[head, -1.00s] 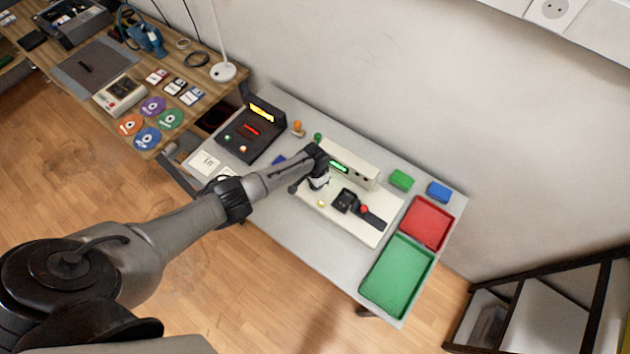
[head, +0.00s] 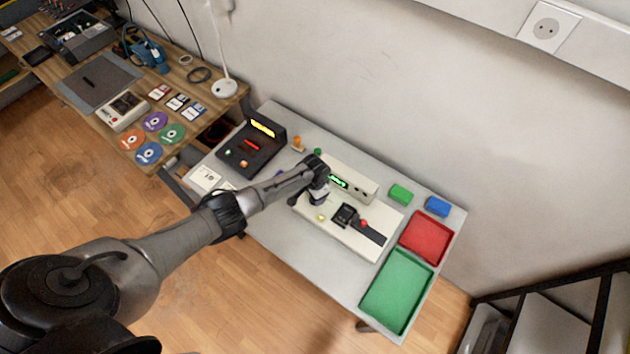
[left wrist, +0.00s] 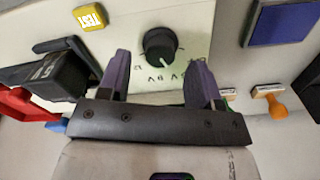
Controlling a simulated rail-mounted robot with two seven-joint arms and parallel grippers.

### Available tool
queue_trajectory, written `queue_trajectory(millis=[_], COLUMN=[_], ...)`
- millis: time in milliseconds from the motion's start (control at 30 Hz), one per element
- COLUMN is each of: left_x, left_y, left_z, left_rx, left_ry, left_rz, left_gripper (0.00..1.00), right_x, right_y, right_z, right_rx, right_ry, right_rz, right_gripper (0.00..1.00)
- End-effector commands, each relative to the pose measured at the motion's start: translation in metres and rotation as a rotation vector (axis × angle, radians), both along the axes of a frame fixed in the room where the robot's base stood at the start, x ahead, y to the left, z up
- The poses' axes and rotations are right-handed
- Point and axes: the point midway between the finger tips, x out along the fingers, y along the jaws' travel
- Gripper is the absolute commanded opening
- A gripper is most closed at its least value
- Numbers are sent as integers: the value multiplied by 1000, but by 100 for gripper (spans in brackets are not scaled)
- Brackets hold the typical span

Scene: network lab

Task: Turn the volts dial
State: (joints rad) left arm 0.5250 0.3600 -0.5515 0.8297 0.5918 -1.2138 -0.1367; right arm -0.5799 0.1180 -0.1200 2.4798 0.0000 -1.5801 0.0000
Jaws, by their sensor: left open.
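The volts dial (left wrist: 160,43) is a round black knob with a white pointer line on a cream panel (left wrist: 150,14) in the left wrist view. Markings lie around it, too small to read surely. My left gripper (left wrist: 160,58) is open, its two purple fingers standing apart on the left and right of the dial in that view. I cannot tell whether they touch it. In the head view my left gripper (head: 318,197) is over the cream test fixture (head: 345,235) and hides the dial. My right gripper is not in view.
A yellow TEST button (left wrist: 88,17) and a black clamp-like part (left wrist: 58,76) are near the dial. A green readout (head: 338,181) stands behind the gripper. Red (head: 427,250) and green (head: 370,312) trays are at right, a dark console (head: 250,148) at left.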

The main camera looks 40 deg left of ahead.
Motion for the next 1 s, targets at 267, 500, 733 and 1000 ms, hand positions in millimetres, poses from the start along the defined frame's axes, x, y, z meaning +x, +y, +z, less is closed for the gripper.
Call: queue_trajectory(millis=[267,500,733,1000], left_x=[0,1,0,0], left_y=[1,0,0,0], left_z=[59,95,112,115], left_rx=[0,0,0,0], left_ry=[-3,-3,-1,-1], left_rz=[-1,0,0,0], left_gripper=[59,59,59,59], right_x=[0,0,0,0], right_y=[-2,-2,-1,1], right_z=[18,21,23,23], right_rx=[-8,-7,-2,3], right_ry=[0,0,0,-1], right_rz=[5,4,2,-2], right_gripper=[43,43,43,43])
